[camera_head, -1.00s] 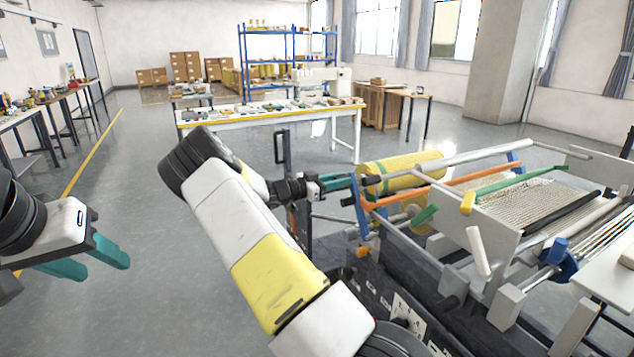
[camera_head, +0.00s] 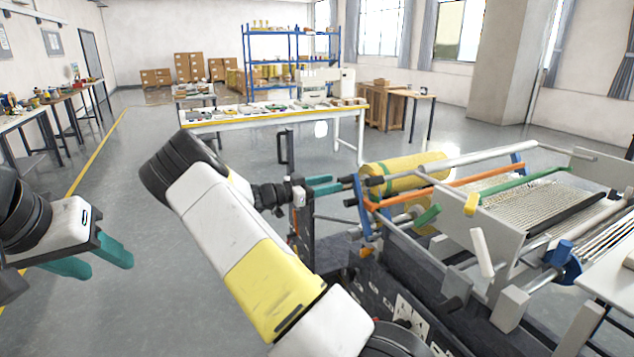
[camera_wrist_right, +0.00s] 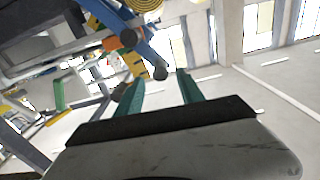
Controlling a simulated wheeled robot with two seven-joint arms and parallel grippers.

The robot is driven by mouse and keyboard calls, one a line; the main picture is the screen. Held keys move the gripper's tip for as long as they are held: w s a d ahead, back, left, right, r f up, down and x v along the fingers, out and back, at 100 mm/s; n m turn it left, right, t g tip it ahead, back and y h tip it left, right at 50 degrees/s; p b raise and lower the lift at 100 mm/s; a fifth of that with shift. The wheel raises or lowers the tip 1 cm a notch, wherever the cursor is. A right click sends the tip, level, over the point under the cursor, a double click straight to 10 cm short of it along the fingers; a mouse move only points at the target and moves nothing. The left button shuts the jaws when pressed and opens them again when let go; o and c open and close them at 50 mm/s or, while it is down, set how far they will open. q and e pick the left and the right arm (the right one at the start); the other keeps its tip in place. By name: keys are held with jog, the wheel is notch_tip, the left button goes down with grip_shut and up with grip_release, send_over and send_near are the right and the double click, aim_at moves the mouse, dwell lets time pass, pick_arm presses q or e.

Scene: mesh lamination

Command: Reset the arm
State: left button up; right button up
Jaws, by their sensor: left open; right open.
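My left gripper (camera_head: 100,262) is at the left edge of the head view, with its two teal fingers apart and empty over the floor. My right arm crosses the middle of the head view. Its gripper (camera_head: 328,186) points right toward the left end of the lamination machine (camera_head: 500,240), just short of a dark rod end. In the right wrist view the right gripper (camera_wrist_right: 160,95) shows its two teal fingers apart with nothing held between them. A dark rod end (camera_wrist_right: 160,72) shows beyond the fingertips.
The machine carries a yellow roll (camera_head: 405,172), an orange bar (camera_head: 450,184), a green bar (camera_head: 520,185) and mesh (camera_head: 515,200). A white table (camera_head: 275,118) with small items stands behind. Open floor lies at left (camera_head: 120,170).

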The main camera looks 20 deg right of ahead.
jog(key=shift+s+a, duration=0.1)
jog(key=shift+a, duration=1.1)
jog(key=s+a+f+n+g+y, duration=0.2)
jog(key=s+n+y, duration=0.3)
jog(key=s+y, duration=0.8)
jog(key=s+a+r+n+t+y, duration=0.3)
jog(key=s+a+r+n, duration=0.3)
jog(key=s, duration=0.4)
jog(key=s+a+r+n+t+y, duration=0.4)
jog(key=s+a+r+n, duration=0.3)
jog(key=s+a, duration=0.4)
jog(key=shift+r, duration=0.6)
jog(key=shift+s, duration=0.1)
